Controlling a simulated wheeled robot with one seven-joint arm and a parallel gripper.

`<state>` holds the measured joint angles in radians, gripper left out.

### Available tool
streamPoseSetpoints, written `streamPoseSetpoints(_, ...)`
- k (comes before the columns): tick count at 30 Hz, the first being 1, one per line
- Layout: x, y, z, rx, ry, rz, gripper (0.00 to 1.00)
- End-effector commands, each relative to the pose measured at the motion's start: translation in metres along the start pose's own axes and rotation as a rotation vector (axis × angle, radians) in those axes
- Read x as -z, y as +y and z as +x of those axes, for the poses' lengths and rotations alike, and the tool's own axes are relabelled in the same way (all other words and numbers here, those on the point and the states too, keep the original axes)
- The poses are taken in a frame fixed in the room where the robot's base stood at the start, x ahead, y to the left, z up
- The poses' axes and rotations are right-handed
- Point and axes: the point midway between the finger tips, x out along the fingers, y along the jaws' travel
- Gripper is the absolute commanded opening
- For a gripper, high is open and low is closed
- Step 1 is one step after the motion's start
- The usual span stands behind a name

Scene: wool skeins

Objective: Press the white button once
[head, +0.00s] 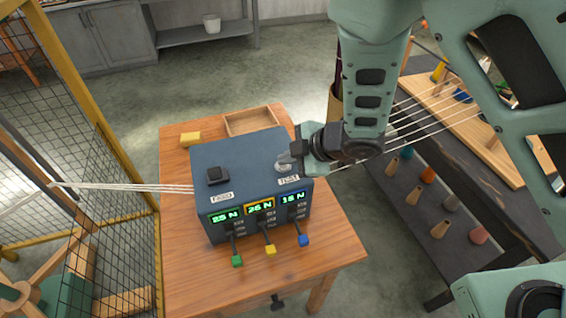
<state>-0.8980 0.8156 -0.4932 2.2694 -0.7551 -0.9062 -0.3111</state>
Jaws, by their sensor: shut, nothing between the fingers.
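A blue-grey box (240,157) stands on a small wooden table (178,240). The white button (283,166) is on the right of the box's top, behind a small white label. Part of the button is hidden by my gripper (297,150). My gripper is shut and empty, right at the button's upper right edge in the picture. I cannot tell whether it touches the button. A black square button (216,176) is on the left of the top, with its own label.
The box front has three lit displays (260,207) and green, yellow and blue-tipped levers (269,249). Cords (130,187) run left to a mesh cage (70,130). A bench with cones (414,195) stands right.

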Motion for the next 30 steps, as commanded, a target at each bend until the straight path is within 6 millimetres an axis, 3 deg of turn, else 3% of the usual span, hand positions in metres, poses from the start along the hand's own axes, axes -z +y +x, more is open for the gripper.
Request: streamPoseSetpoints(30,0.016,0.016,-0.022,0.000,0.000,0.001,0.00)
